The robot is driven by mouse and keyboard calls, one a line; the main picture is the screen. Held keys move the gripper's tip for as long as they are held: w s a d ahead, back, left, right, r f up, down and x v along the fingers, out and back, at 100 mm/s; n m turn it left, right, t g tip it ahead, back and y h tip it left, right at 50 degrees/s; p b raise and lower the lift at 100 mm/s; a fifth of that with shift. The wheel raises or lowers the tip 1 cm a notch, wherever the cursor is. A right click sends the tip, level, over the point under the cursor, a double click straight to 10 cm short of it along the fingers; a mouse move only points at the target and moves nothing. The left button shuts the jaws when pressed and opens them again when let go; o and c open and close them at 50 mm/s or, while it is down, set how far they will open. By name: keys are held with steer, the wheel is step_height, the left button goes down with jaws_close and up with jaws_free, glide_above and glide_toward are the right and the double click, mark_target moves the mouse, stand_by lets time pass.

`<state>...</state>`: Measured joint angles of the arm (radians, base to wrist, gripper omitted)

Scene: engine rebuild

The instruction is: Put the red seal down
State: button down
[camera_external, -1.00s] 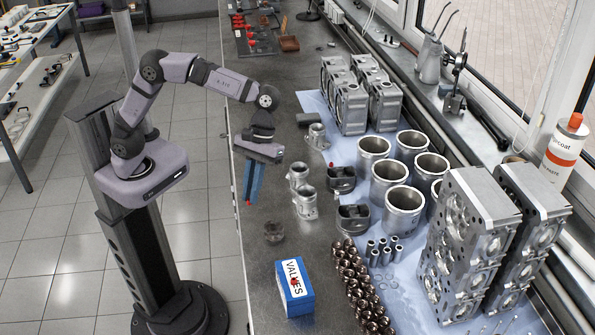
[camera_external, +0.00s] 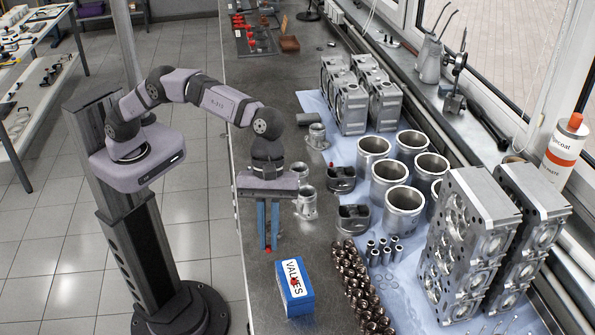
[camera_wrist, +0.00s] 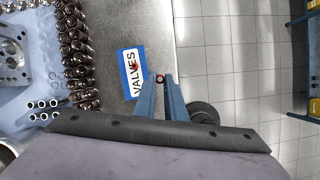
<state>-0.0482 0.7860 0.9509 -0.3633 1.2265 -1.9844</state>
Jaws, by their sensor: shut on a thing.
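My gripper (camera_external: 268,247) points down above the bench, behind the blue VALVES box (camera_external: 296,311). It is shut on the small red seal (camera_external: 268,250), which shows as a red spot between the fingertips. The seal appears held above the bench top (camera_external: 262,300); I cannot tell the exact height.
Bronze-coloured valve parts (camera_external: 358,285) stand in rows right of the box. A dark round part (camera_wrist: 203,112) is partly hidden behind my gripper. Bare bench lies around the box's left side.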

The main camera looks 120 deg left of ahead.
mark_target(288, 278)
steer(key=w+n+y, duration=0.1)
steer(key=n, duration=0.2)
steer(key=w+r+n+t+y, duration=0.1)
steer(key=n, duration=0.1)
steer(key=w+a+n+t, duration=0.1)
steer(key=n, duration=0.2)
steer(key=shift+w+r+n+y, duration=0.2)
steer(key=shift+r+n+y, duration=0.1)
steer(key=shift+y, duration=0.1)
steer(key=shift+f, duration=0.1)
steer(key=shift+f+p, duration=1.4)
steer(key=shift+f, duration=3.55)
steer(key=shift+f, duration=0.15)
steer(key=c, duration=1.8)
jaws_free()
